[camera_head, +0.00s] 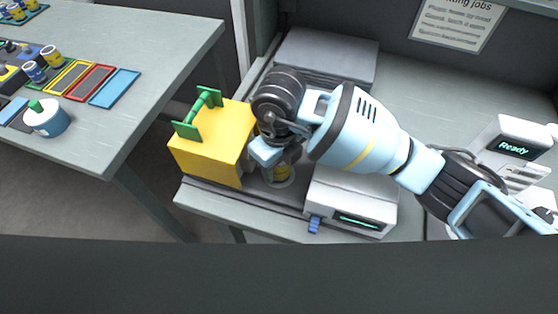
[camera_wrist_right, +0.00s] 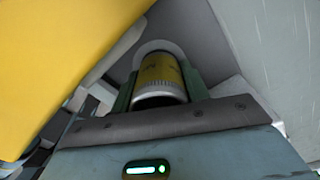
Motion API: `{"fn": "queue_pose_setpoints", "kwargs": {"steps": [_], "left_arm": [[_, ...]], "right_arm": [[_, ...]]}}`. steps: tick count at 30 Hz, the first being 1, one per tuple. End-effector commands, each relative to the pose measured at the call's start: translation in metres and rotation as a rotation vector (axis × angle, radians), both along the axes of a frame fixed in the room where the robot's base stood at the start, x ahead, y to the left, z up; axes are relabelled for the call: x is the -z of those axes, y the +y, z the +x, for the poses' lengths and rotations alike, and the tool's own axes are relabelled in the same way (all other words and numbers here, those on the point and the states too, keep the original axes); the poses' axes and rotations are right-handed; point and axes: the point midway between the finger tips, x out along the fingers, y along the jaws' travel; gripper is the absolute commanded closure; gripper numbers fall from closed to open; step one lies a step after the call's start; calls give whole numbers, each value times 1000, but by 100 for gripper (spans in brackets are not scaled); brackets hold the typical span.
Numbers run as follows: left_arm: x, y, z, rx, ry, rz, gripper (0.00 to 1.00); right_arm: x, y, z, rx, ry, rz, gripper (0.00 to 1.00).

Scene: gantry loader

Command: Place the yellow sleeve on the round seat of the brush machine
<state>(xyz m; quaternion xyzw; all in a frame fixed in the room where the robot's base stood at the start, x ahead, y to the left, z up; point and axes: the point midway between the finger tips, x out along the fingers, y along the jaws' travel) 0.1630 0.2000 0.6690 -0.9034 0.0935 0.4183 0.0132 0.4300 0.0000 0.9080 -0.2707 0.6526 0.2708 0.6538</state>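The round seat (camera_head: 290,183) shows as a pale ring around the sleeve's lower end. I cannot tell whether the sleeve rests on it. The brush machine's yellow block (camera_head: 208,142) with a green handle stands to the left of the gripper. My left gripper is out of view.
A white unit (camera_head: 352,202) with a lit display stands close to the right of the gripper. A grey box (camera_head: 327,58) is behind. A side table (camera_head: 165,45) at left holds coloured trays, cups and a blue-white pot (camera_head: 46,119). A "Ready" screen (camera_head: 517,146) stands at right.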

Motion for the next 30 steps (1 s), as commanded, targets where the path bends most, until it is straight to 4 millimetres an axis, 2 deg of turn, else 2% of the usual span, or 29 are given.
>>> {"fn": "queue_pose_setpoints", "kwargs": {"steps": [1,4,12,16,20,30], "left_arm": [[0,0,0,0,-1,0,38],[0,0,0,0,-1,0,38],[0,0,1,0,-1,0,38],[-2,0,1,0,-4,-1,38],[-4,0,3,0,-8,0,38],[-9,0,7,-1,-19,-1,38]], "right_arm": [[0,0,0,0,0,-1,48],[0,0,0,0,1,-1,35],[0,0,0,0,1,-1,34],[-7,0,0,0,-2,1,34],[-25,0,1,0,-5,1,34],[-92,0,0,-1,-4,0,34]]}}
